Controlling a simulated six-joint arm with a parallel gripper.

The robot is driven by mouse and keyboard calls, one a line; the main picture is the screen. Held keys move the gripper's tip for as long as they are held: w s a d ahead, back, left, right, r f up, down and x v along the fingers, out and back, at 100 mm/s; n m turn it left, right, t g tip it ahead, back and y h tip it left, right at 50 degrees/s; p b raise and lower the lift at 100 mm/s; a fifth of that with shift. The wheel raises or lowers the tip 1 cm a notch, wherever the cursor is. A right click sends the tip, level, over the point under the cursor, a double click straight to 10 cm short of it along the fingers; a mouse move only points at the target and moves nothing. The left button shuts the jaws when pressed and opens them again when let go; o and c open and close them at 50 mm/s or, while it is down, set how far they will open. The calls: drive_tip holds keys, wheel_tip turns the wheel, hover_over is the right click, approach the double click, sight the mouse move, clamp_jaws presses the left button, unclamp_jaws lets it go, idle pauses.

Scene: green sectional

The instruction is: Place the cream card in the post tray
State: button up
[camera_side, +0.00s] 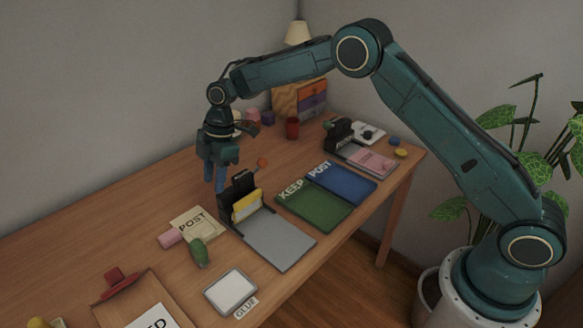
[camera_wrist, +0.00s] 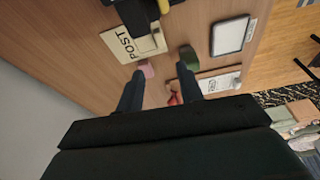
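A cream card marked POST (camera_side: 190,221) lies flat on the desk, left of a black stand. It also shows in the wrist view (camera_wrist: 118,44), partly covered by the black stand's edge. A blue tray marked POST (camera_side: 345,186) lies beside a green tray marked KEEP (camera_side: 313,209), right of the stand. My gripper (camera_side: 214,186) hangs above the desk behind the card, fingers down. In the wrist view my gripper (camera_wrist: 161,74) has its two fingers apart, with nothing held between them.
The black stand (camera_side: 238,190) holds a yellow card (camera_side: 247,206), with a grey plate (camera_side: 272,240) before it. A pink block (camera_side: 170,238) and green object (camera_side: 199,252) touch or adjoin the cream card. A clipboard (camera_side: 112,310) lies front left. Bare desk is left of my gripper.

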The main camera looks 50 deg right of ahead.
drive_tip(key=s+d+r+m+t, duration=0.1)
drive_tip(key=s+d+r+m, duration=0.2)
drive_tip(key=s+r, duration=0.35)
drive_tip(key=s+d+r+m+t+h, duration=0.1)
drive_tip(key=s+d+r+m, duration=0.15)
drive_tip(key=s+r, duration=0.4)
drive_tip(key=s+d+r+m+t, duration=0.1)
drive_tip(key=s+d+r+m, duration=0.25)
drive_tip(key=r, duration=0.45)
drive_tip(key=s+d+m+t+h, duration=0.1)
drive_tip(key=s+d+m, duration=0.2)
drive_tip(key=s, duration=0.9)
drive_tip(key=s+d+m+t+h, duration=0.1)
drive_tip(key=s+d+m, duration=0.3)
drive_tip(key=s, duration=0.8)
drive_tip(key=shift+d+f+m, duration=0.15)
drive_tip(key=shift+f+m, duration=0.2)
drive_tip(key=shift+m, duration=0.15)
drive_tip(key=shift+o, duration=0.6)
drive_tip(key=shift+w, duration=0.1)
